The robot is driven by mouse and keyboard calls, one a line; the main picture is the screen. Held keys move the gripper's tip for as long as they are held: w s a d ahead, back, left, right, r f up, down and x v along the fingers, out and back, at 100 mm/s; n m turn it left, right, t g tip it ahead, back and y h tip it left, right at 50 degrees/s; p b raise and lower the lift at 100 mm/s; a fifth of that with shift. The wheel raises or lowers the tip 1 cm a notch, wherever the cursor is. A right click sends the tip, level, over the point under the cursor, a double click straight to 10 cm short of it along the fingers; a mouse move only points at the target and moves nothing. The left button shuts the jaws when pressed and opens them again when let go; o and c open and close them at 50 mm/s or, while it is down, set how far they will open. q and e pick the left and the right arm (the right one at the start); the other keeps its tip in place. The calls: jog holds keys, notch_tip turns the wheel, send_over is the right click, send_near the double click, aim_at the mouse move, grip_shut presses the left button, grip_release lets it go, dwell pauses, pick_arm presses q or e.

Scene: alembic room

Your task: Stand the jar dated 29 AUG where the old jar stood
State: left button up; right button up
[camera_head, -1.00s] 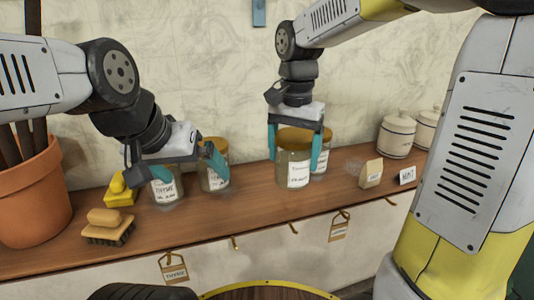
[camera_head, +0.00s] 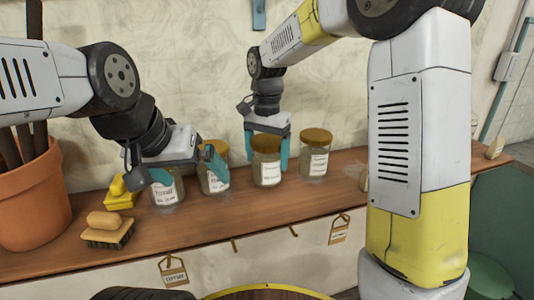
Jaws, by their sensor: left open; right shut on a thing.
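My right gripper (camera_head: 267,152) is shut on a glass jar (camera_head: 266,172) with a brown lid and white label. This jar is upright in the row at the back of the shelf (camera_head: 225,218); I cannot tell whether its base touches the wood. Another lidded jar (camera_head: 316,162) stands to its right and one (camera_head: 215,180) to its left. A further jar (camera_head: 167,193) stands at the left, its top hidden by my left gripper (camera_head: 187,172). That gripper is open, its fingers overlapping the two left jars. The label dates are too small to read.
A scrubbing brush (camera_head: 108,231), a yellow object (camera_head: 119,198) and a terracotta pot (camera_head: 32,200) occupy the shelf's left end. Tags (camera_head: 173,272) hang from hooks along the front edge. My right arm hides much of the shelf's right part. The shelf front is clear in the middle.

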jog(key=shift+f, duration=0.15)
jog(key=o, duration=1.7)
